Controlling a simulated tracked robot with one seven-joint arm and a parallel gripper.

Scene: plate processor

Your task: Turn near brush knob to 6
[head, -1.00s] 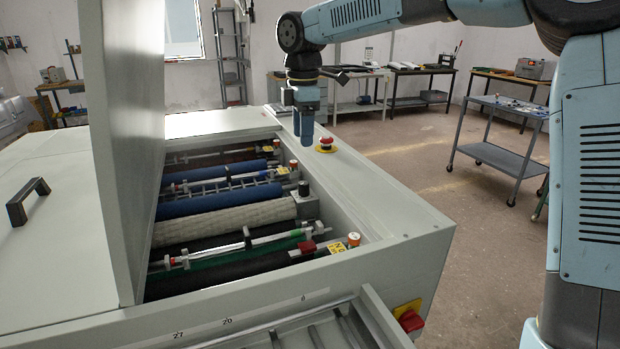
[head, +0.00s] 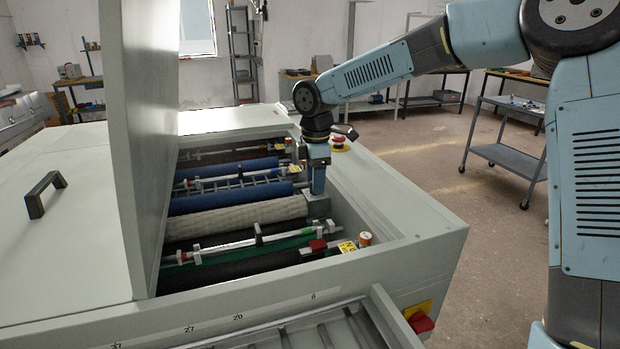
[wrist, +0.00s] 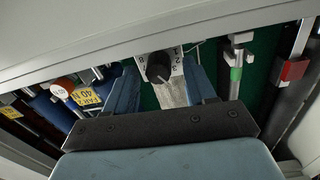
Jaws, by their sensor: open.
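A black knob (wrist: 157,68) sits on a grey dial plate (wrist: 172,92) with printed digits; 1, 2, 3 and 8 are partly readable. I cannot tell which digit the knob points to. My gripper (wrist: 162,72) is open, with one blue finger on each side of the knob. I cannot tell whether either finger touches it. In the head view my gripper (head: 318,188) points down at the grey block (head: 318,207) at the right end of the white brush roller (head: 235,217), and hides the knob there.
The raised lid (head: 150,150) stands left of the opening. A rod with a red block (head: 318,245), a yellow tag (head: 347,246) and an orange-topped cap (head: 365,238) lie nearer. A red emergency button (head: 338,140) is behind. The right rim (head: 400,215) is clear.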

